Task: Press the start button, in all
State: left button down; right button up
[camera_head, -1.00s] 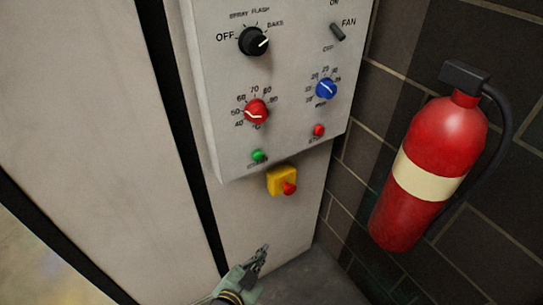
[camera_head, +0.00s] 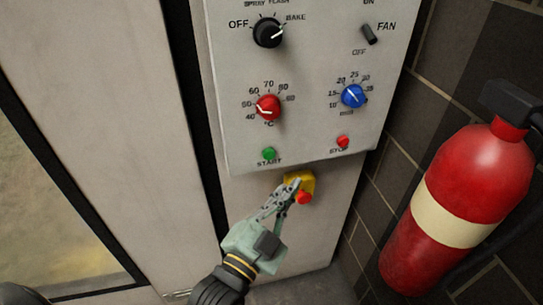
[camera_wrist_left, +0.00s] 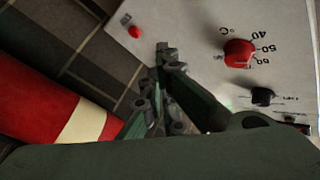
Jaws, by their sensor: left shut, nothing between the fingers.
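The green START button (camera_head: 269,154) sits at the lower left of the grey control panel (camera_head: 240,125), in plain view in the head view. My left gripper (camera_head: 296,184) reaches up from below, shut and empty. Its tips are below and to the right of the button, apart from it in the picture, and overlap the yellow emergency-stop box (camera_head: 308,181). I cannot tell whether they touch that box. In the left wrist view the shut fingers (camera_wrist_left: 164,48) point at the panel; I do not see the green button there. My right gripper is not in view.
The red STOP button (camera_head: 343,142) is right of START. The red temperature knob (camera_head: 268,108) is above START, and the blue timer knob (camera_head: 353,96) is up to the right. A red fire extinguisher (camera_head: 461,190) stands at the right by the dark wall.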

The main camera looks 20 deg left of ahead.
aim_at(269, 154)
pick_arm(q)
jog(key=w+a, duration=0.5)
jog(key=w, duration=0.2)
jog(key=shift+w+b, duration=0.2)
jog(key=shift+b, duration=0.1)
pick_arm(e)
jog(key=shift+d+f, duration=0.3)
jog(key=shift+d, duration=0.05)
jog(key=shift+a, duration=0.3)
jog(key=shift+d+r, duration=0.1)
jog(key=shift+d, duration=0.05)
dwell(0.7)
pick_arm(q)
jog(key=shift+w+a, duration=0.2)
jog(key=shift+w, duration=0.15)
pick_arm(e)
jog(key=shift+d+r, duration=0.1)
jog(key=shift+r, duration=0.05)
